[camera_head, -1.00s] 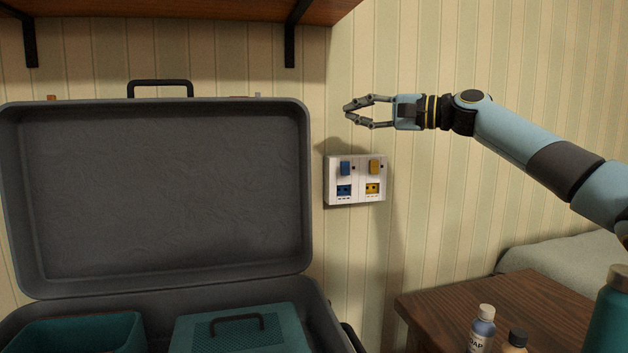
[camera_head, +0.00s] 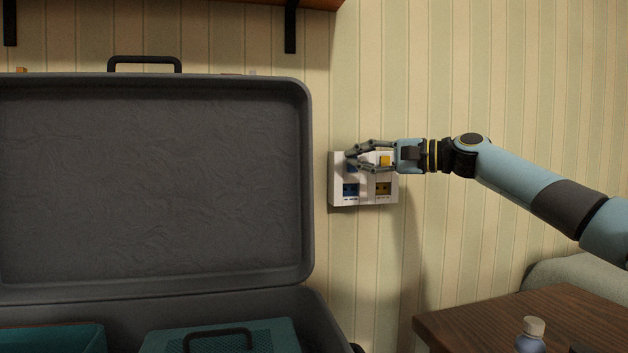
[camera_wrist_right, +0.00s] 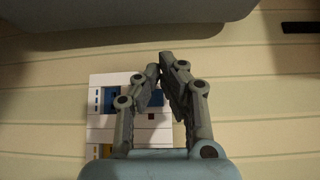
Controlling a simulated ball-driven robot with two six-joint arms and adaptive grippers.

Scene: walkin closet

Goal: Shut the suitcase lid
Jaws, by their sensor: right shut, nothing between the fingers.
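The grey suitcase lid (camera_head: 150,185) stands open and upright at the left of the head view, with a black handle (camera_head: 145,64) on its top edge. The suitcase base (camera_head: 250,302) lies below it, partly cut off by the frame. My right gripper (camera_head: 352,159) is to the right of the lid, in front of a wall panel, apart from the lid. Its fingertips meet with nothing between them in the right wrist view (camera_wrist_right: 160,67). A grey surface, likely the lid's side (camera_wrist_right: 120,30), crosses the top of that view. My left gripper is out of view.
The white wall panel (camera_head: 336,195) has blue and yellow parts; my gripper partly covers it, and contact is unclear. Teal containers (camera_head: 265,338) sit in the base. A wooden table (camera_head: 470,325) with a bottle (camera_head: 530,340) stands at lower right. A shelf (camera_head: 200,3) hangs above.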

